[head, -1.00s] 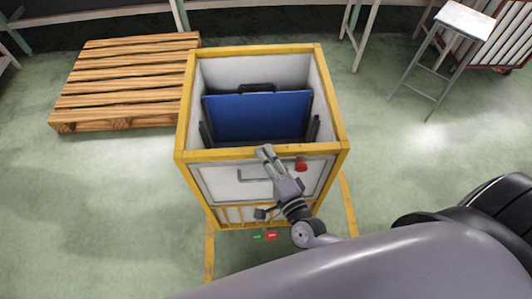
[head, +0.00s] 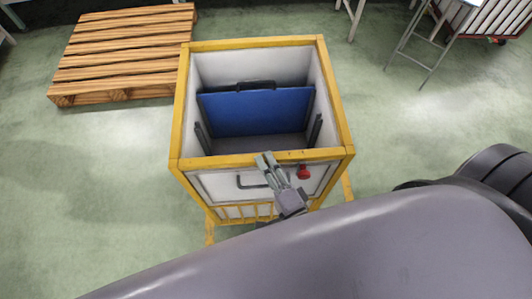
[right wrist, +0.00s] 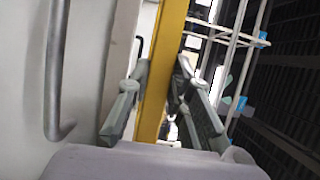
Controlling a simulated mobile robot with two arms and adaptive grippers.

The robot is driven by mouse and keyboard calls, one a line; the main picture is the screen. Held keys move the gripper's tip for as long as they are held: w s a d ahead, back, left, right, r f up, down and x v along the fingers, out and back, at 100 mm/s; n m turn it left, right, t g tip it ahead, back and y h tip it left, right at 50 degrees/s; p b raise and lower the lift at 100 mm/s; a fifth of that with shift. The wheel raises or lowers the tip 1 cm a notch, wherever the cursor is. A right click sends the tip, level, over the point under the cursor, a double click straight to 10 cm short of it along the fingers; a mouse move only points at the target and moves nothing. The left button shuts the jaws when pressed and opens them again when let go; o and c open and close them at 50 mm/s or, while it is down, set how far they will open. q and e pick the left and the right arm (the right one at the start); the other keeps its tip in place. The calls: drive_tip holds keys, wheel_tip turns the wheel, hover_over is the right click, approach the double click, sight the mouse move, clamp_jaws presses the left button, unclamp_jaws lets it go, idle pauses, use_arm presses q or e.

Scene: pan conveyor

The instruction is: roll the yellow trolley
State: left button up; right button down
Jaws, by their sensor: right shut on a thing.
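The yellow trolley (head: 187,95) is an open box with a yellow frame and pale walls, standing on the floor in the middle of the head view. A blue panel (head: 255,112) with a dark handle stands inside it. My right gripper (head: 266,160) is at the near top rim, left of a red knob (head: 303,172). In the right wrist view its fingers (right wrist: 155,85) sit on either side of the yellow bar (right wrist: 168,60), shut on it. A grey bar handle (head: 250,184) is on the front, partly behind the gripper. My left gripper is not in view.
A wooden pallet (head: 120,52) lies on the floor at the back left, close to the trolley. A grey metal stand (head: 425,45) and a slatted cart (head: 495,18) stand at the back right. The green floor is clear left and right of the trolley.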

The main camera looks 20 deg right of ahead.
drive_tip(key=shift+s+a+f, duration=0.1)
drive_tip(key=shift+s+a, duration=0.05)
drive_tip(key=shift+s, duration=0.25)
drive_tip(key=shift+s+a+f, duration=0.1)
drive_tip(key=shift+s, duration=0.3)
drive_tip(key=c, duration=1.8)
unclamp_jaws()
drive_tip(key=shift+o, duration=0.4)
drive_tip(key=shift+r, duration=0.1)
drive_tip(key=s+d, duration=0.1)
drive_tip(key=s, duration=1.1)
drive_tip(key=shift+d, duration=0.2)
